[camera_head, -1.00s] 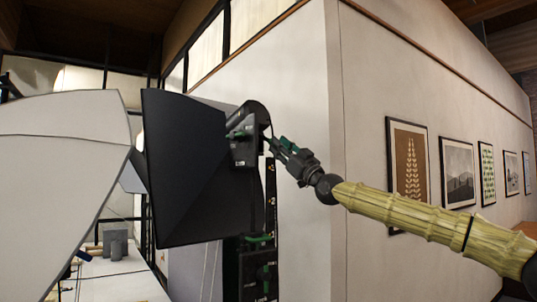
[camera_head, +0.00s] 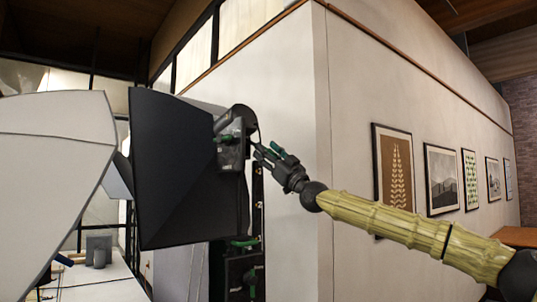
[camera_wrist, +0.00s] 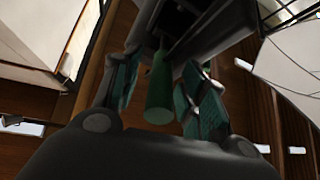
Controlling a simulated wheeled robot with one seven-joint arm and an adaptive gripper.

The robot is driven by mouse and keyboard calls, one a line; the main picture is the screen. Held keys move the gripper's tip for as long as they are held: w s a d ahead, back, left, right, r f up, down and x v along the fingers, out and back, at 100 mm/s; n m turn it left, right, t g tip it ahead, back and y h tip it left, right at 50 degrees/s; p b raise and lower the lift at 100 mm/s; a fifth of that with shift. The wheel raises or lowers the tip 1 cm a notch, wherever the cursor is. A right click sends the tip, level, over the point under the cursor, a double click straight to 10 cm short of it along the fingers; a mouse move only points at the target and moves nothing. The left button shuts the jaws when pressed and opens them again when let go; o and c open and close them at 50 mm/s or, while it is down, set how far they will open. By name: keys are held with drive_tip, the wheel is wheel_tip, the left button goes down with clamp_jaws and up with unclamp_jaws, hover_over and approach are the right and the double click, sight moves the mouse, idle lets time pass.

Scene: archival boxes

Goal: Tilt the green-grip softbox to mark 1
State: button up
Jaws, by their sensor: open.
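The black softbox (camera_head: 175,175) faces left on a dark bracket (camera_head: 232,152), with a green grip (camera_head: 226,139) on the bracket in the head view. My gripper (camera_head: 265,154) is open just right of the bracket, its green-padded fingers pointing up-left at it. In the wrist view, a green cylindrical grip (camera_wrist: 160,92) shows end-on between the two open fingers (camera_wrist: 163,100), with space on both sides. I cannot tell how deep it sits between them. Mark 1 cannot be made out.
Below the bracket is a dark stand with another green handle (camera_head: 244,242). A large white softbox (camera_head: 50,170) fills the left side. A pale wall (camera_head: 285,110) stands close behind my gripper, with framed pictures (camera_head: 393,168) on its right face. A white table (camera_head: 100,285) is at lower left.

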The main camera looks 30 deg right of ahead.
drive_tip(key=shift+s, duration=0.15)
drive_tip(key=v, duration=1.2)
drive_tip(key=shift+d, duration=0.1)
